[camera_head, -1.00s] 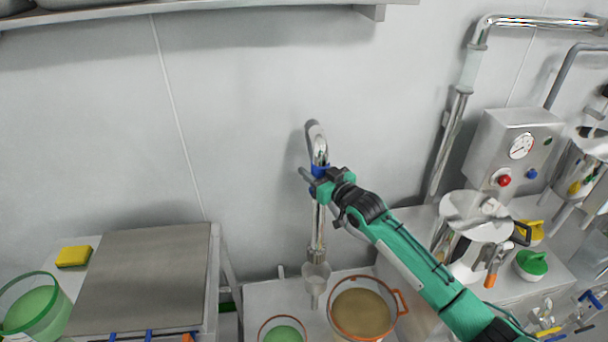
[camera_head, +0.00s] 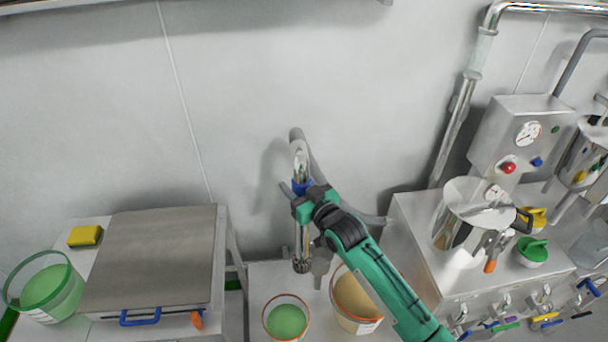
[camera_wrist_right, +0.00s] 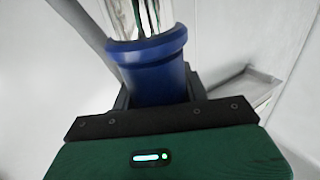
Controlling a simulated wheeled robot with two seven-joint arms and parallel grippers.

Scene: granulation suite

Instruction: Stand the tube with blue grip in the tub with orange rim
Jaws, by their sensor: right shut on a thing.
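My right gripper (camera_head: 302,193) is shut on the blue grip (camera_head: 301,186) of a long shiny metal tube (camera_head: 303,238). The tube hangs nearly upright, its lower end above the low bench by the tubs. In the right wrist view the blue grip (camera_wrist_right: 152,72) sits between the jaws, with clear shiny tube beyond it. The tub with orange rim (camera_head: 334,287) holds tan material and stands to the right below the tube; my right arm covers part of it. The tube's lower end appears outside this tub, left of its rim. My left gripper is not in view.
A smaller tub with reddish rim (camera_head: 267,308) and green contents stands left of the tan one. A steel pot (camera_head: 460,232) stands right. The wall is close behind.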

